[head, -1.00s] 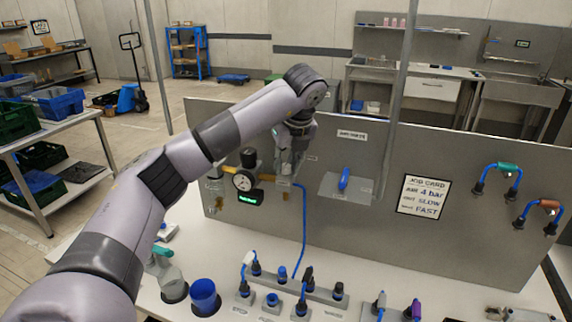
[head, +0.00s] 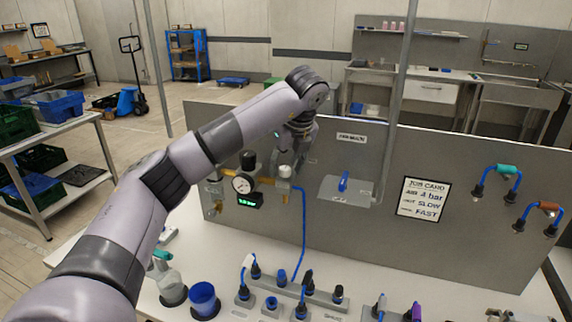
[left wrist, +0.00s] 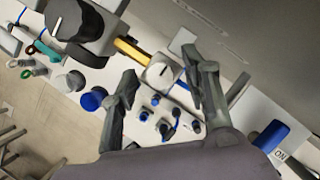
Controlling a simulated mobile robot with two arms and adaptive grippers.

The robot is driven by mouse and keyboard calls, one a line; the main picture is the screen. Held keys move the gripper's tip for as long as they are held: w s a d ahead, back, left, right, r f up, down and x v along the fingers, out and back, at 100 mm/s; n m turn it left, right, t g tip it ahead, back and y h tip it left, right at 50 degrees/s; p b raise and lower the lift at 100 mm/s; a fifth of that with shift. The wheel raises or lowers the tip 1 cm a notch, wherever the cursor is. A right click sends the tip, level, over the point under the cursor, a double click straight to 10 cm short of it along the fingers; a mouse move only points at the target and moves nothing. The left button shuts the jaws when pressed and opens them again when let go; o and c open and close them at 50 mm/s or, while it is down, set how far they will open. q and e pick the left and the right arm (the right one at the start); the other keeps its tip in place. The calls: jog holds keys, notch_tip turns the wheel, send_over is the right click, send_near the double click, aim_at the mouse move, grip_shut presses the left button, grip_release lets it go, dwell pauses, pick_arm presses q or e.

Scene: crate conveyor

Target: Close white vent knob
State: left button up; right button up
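The white vent knob (head: 284,170) sits on the brass line right of the gauge, on the grey panel. The fingers appear clear of the knob, but the exact gap is hard to judge. My right gripper is not in view.
A black regulator knob (head: 248,160) and gauge (head: 242,184) with a green-digit display (head: 250,200) are close on the left. A blue lever (head: 343,181) is on the right. A blue hose (head: 304,235) hangs below. Sockets, a blue cup (head: 204,298) and a bottle (head: 171,285) stand in front.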

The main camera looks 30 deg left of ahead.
pick_arm(q)
jog(key=shift+r, duration=0.1)
jog(key=v, duration=1.1)
jog(key=shift+r, duration=0.35)
jog(key=shift+s+d+f, duration=0.1)
jog(key=shift+d, duration=0.05)
